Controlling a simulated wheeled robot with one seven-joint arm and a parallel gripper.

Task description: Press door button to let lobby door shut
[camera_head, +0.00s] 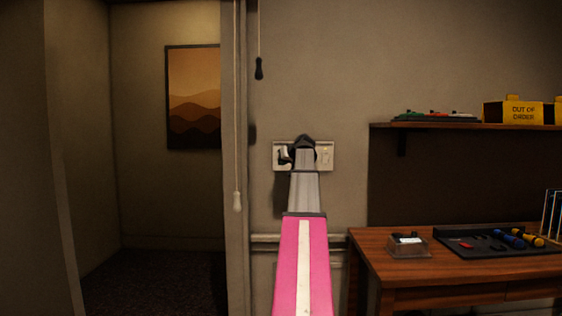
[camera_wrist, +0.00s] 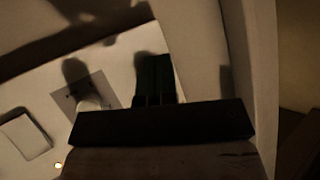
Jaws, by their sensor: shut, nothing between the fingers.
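A pale wall plate (camera_head: 327,163) is fixed to the wall right of the open doorway (camera_head: 165,200). In the wrist view the same plate (camera_wrist: 45,90) bears a white square button (camera_wrist: 25,138) and a grey square with a pale raised knob (camera_wrist: 88,100). I cannot tell which of these is the door button. My dark gripper (camera_head: 302,143) is in front of the plate and hides its middle. In the wrist view my gripper (camera_wrist: 154,75) is shut and empty, to the right of the raised knob. Contact with the plate cannot be made out.
A pull cord with a pale end (camera_head: 237,200) and a shorter cord with a dark end (camera_head: 259,68) hang by the door frame. A wooden desk (camera_head: 390,275) with a clear box (camera_head: 408,246) and tool tray (camera_head: 490,250) stands right, below a shelf (camera_head: 440,125).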

